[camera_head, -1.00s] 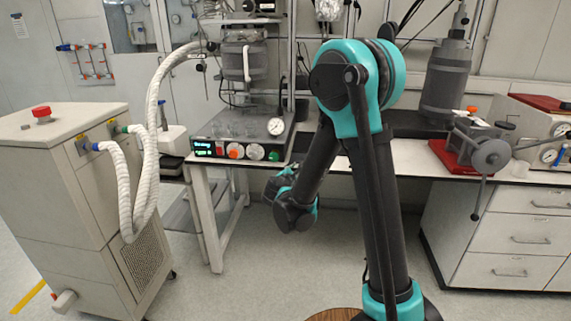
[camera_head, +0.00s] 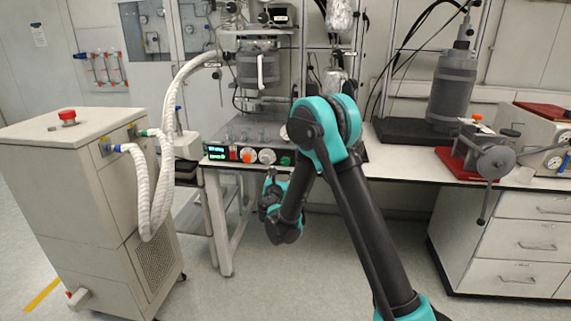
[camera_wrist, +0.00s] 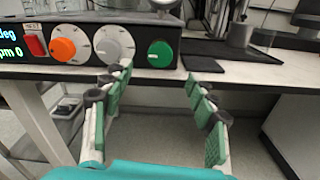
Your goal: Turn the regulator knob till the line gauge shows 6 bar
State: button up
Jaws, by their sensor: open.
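My gripper (camera_wrist: 158,77) is open and empty in the wrist view, with its green-padded fingers apart, below and in front of a dark control panel (camera_wrist: 147,28). The panel carries an orange knob (camera_wrist: 64,49), a grey-white knob (camera_wrist: 114,44) and a green round control (camera_wrist: 160,54). In the head view the orange knob (camera_head: 248,156) and grey-white knob (camera_head: 267,156) show left of my arm. A small white dial is mostly hidden behind my arm; its reading cannot be seen. I cannot tell which control is the regulator knob.
A beige cabinet (camera_head: 87,190) with white hoses (camera_head: 150,190) stands at the left. On the right bench are a red-based device (camera_head: 478,160) and a box with gauges (camera_head: 545,145). Bare floor lies between the cabinet and my arm.

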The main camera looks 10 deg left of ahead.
jog(key=w, duration=1)
jog(key=shift+w+d, duration=0.1)
jog(key=shift+d, duration=0.05)
jog(key=shift+c, duration=0.6)
jog(key=c, duration=1)
jog(key=shift+c, duration=0.2)
